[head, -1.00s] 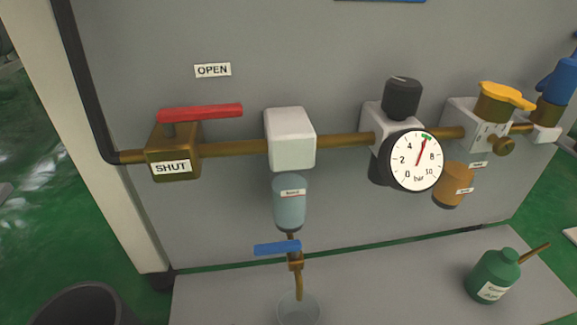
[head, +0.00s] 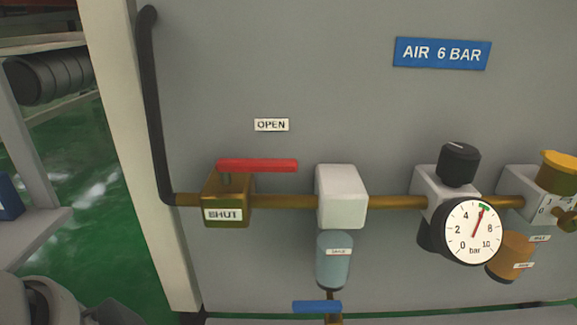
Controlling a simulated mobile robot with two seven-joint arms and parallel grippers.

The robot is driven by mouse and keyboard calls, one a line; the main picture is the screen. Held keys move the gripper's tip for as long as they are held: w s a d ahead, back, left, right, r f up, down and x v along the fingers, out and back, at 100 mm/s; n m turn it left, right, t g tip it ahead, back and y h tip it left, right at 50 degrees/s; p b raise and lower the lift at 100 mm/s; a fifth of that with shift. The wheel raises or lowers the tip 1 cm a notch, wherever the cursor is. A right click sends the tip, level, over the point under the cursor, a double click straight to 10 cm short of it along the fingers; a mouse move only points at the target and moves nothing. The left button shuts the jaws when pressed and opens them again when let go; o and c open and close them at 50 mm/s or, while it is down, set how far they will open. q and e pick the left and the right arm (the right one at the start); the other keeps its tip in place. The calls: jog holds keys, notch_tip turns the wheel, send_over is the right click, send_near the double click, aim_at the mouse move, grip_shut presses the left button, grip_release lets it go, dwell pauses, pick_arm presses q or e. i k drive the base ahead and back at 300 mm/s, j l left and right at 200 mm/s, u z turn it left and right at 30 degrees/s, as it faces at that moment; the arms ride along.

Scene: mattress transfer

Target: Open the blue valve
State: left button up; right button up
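The blue valve's lever (head: 317,306) shows at the bottom edge of the head view, under the pale blue bowl (head: 333,258) of the white filter block (head: 341,196). The lever lies level, crosswise to the upright brass drain fitting (head: 334,319). Most of that fitting is cut off by the bottom edge. Neither of my grippers can be made out in the view, and nothing touches the lever.
A red lever (head: 257,165) sits on a brass valve labelled SHUT (head: 223,214), on the brass pipe left of the filter. A round gauge (head: 473,231) and black knob (head: 458,164) are to the right. A white post (head: 140,150) stands left of the panel.

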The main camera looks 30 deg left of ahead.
aim_at(317, 306)
jog(key=u, duration=0.7)
